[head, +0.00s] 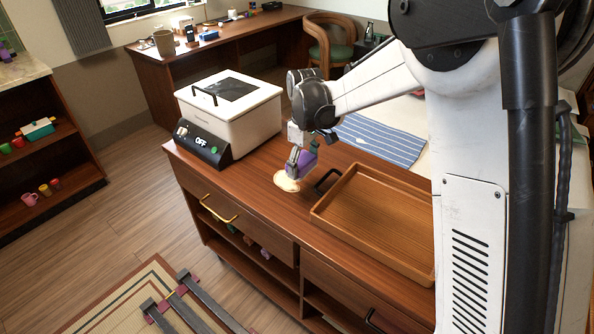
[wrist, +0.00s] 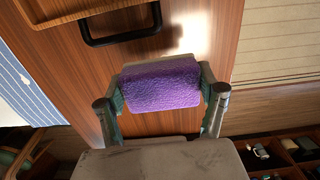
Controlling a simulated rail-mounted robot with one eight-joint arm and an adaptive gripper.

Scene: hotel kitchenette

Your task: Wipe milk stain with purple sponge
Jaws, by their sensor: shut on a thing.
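A purple sponge (head: 308,160) is held between the fingers of my gripper (head: 299,167). In the wrist view the sponge (wrist: 160,85) lies crosswise between the two fingers of my gripper (wrist: 163,92), gripped at its ends. The milk stain (head: 287,182) is a pale cream patch on the brown wooden counter, left of the tray. My gripper is right over the stain; I cannot tell whether the sponge touches it. In the wrist view a bright whitish patch shows on the wood beyond the sponge; I cannot tell if it is stain or glare.
A wooden tray (head: 368,222) with a black handle lies close to the right of the stain. A white cooker (head: 229,112) with a dark control panel reading OFF stands behind left. A blue striped cloth (head: 380,140) lies behind. The counter's front strip is bare.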

